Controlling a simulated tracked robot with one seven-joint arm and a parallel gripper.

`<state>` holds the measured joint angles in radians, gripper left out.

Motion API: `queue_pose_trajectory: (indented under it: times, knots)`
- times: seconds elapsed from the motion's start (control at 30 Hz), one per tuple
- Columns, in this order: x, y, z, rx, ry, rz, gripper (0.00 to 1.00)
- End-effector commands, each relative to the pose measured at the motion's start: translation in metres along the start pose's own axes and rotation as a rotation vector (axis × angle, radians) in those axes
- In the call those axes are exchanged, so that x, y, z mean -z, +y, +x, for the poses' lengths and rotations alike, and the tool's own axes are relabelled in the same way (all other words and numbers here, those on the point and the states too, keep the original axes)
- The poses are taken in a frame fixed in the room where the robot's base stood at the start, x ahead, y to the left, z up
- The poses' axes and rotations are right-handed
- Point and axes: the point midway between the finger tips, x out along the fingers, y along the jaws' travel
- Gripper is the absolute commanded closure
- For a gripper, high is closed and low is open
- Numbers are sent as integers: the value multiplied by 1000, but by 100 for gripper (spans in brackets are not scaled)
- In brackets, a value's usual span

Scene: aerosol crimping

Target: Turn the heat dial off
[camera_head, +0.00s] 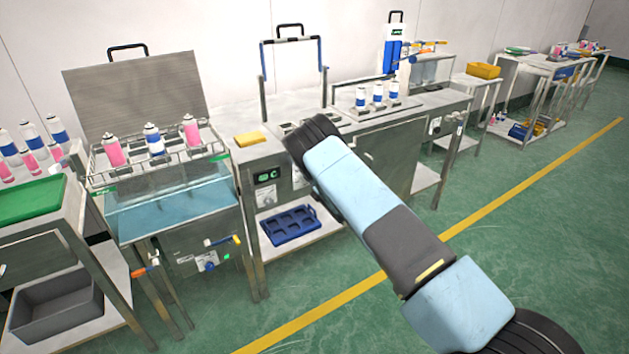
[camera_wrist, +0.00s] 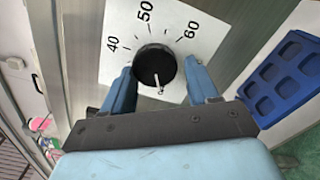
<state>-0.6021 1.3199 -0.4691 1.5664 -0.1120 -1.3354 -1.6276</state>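A round black dial knob (camera_wrist: 155,66) sits on a white plate (camera_wrist: 113,22) marked 40, 50 and 60 in the wrist view. A white mark on the knob points downward in the picture, away from the 50. My gripper (camera_wrist: 158,69) is open, with one blue finger on each side of the knob. The left finger is very near the knob's edge; I cannot tell if it touches. In the head view my arm hides the gripper and this dial, in front of the middle steel bench.
A blue compartment tray (camera_head: 290,225) lies on the shelf below; it also shows in the wrist view (camera_wrist: 285,78). At the left stands a water bath (camera_head: 170,205) with cans in a rack (camera_head: 205,151). A yellow block (camera_head: 250,138) lies on the bench. Green floor is open in front.

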Motion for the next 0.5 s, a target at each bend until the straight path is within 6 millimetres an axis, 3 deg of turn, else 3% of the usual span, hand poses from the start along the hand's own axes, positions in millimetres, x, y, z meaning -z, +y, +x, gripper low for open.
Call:
queue_pose_trajectory:
  times: [0.2,0.5]
  knots:
    - [-1,1,0,-1,-1,0,25]
    - [-2,1,-3,-3,-3,0,25]
